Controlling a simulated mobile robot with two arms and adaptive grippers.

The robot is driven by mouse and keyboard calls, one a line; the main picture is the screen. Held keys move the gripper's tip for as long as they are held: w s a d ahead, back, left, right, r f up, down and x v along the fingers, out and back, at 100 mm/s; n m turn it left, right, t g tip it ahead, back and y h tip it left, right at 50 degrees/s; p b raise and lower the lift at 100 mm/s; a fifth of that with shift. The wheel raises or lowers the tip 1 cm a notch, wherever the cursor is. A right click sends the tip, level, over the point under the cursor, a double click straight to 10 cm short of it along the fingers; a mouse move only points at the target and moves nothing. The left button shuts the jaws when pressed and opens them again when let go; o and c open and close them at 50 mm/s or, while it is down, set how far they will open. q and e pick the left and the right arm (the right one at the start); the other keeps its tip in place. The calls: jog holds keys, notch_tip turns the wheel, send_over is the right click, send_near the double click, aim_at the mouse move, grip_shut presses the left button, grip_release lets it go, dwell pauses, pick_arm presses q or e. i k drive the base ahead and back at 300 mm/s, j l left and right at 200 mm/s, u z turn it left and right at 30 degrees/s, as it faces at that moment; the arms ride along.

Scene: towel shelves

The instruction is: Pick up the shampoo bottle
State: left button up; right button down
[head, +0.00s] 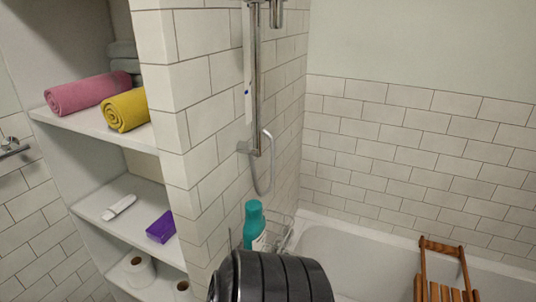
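A teal bottle (254,224) with a white label stands upright near the middle of the head view, by the tub's corner and a wire rack (284,231). I take it to be the shampoo bottle. A dark ribbed part of my arm covers the bottom middle of the view and hides what lies below the bottle. Neither of my grippers shows, and no fingers are near the bottle.
A tiled wall (200,140) stands left of the bottle, with a shower rail (252,90) and hose above. Left shelves (90,130) hold rolled towels (88,93), a white tube (119,207), a purple box (160,227) and paper rolls. The bathtub (350,245) and wooden rack (441,262) are right.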

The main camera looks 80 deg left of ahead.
aim_at(253, 228)
jog(key=u, duration=2.8)
